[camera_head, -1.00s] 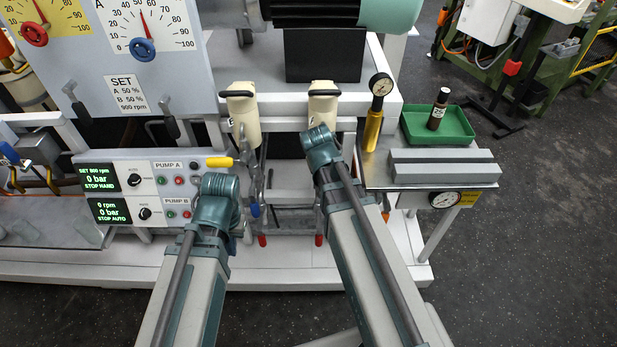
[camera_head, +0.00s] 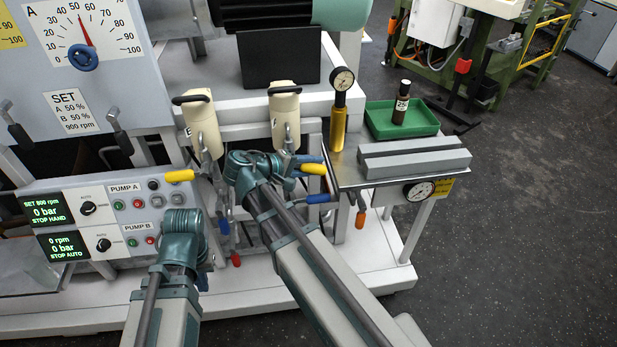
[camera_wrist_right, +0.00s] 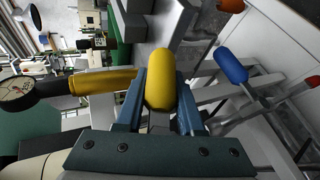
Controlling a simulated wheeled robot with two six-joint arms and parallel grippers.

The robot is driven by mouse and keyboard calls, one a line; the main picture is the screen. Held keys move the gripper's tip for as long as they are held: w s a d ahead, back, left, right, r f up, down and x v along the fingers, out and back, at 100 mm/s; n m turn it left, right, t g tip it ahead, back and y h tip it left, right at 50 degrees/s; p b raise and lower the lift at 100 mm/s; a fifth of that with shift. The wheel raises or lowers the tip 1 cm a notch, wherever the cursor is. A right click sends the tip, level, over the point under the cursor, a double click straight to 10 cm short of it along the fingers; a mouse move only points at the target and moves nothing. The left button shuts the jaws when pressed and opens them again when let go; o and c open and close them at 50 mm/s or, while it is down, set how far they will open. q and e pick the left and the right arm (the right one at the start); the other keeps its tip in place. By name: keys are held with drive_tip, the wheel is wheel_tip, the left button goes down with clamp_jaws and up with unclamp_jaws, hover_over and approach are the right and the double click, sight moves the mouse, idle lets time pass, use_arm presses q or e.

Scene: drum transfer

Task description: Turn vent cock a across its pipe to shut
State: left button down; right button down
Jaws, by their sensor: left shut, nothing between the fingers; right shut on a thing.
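A yellow-handled cock lever (camera_wrist_right: 162,72) lies between the fingers of my right gripper (camera_wrist_right: 160,108), which is shut on it. In the head view a yellow handle (camera_head: 314,169) points right, beside my right wrist, below the right-hand cream canister. Another yellow handle (camera_head: 180,176) points left below the left-hand cream canister. I cannot read which is cock a. My left gripper (camera_head: 182,228) is low in front of the pump panel, shut and empty, its fingers hidden behind its wrist.
Blue handles (camera_head: 319,198) and an orange handle (camera_head: 360,219) hang close to the right gripper. A gauge with a yellow body (camera_head: 339,125), a green tray (camera_head: 390,122) and a grey block (camera_head: 415,160) stand on the side table. The pump panel (camera_head: 120,212) is at left.

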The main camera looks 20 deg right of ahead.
drive_tip(key=h+b, duration=0.1)
drive_tip(key=r+h+b, duration=0.1)
drive_tip(key=n+h+b, duration=0.1)
drive_tip(key=shift+s+d+r, duration=0.15)
drive_tip(key=shift+d, duration=0.1)
drive_tip(key=shift+r+n+h+b, duration=0.3)
drive_tip(key=shift+r+h+b, duration=0.25)
drive_tip(key=shift+h+b, duration=0.25)
drive_tip(key=shift+r, duration=0.1)
drive_tip(key=c, duration=0.5)
unclamp_jaws()
